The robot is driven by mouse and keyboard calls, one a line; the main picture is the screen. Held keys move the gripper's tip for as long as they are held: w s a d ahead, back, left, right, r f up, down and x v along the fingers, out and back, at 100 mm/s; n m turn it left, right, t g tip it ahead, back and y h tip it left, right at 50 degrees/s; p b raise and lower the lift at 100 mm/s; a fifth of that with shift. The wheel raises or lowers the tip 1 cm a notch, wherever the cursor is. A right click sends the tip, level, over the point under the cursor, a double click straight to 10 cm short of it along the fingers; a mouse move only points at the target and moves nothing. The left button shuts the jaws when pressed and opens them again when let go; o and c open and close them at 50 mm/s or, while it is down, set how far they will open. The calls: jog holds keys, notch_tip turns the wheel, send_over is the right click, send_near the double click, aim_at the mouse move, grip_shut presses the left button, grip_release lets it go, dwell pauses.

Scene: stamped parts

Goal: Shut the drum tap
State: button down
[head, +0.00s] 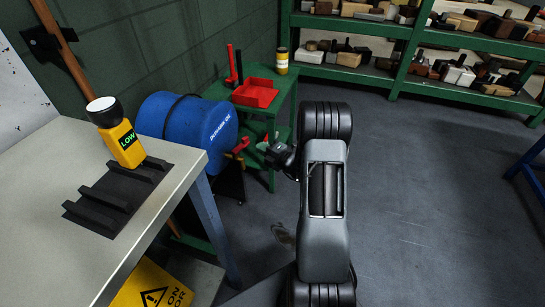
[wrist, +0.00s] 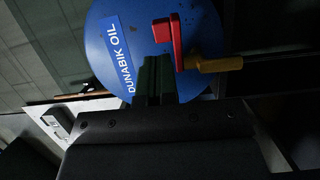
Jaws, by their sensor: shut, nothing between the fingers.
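The blue drum (head: 188,127) lies on its side past the bench's right edge, its labelled end facing my arm. Its tap (head: 240,147) shows red and small at the lower front. In the wrist view the drum's end (wrist: 133,60) fills the top middle. There, a red tap lever (wrist: 177,42) stands upright in the picture, with a short bend at its top. A brass spout (wrist: 214,65) points right, roughly square to the lever. My gripper (wrist: 155,72) is shut and empty, just below-left of the lever. No contact is visible. In the head view my gripper (head: 274,152) is right of the tap.
The bench (head: 60,255) at left bears a yellow LOW gauge (head: 125,145) on a black rack. Green shelves (head: 400,72) line the back.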

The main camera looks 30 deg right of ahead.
aim_at(246, 140)
jog(key=shift+b+x, duration=0.75)
jog(key=shift+x, duration=1.85)
jog(key=shift+a, duration=0.1)
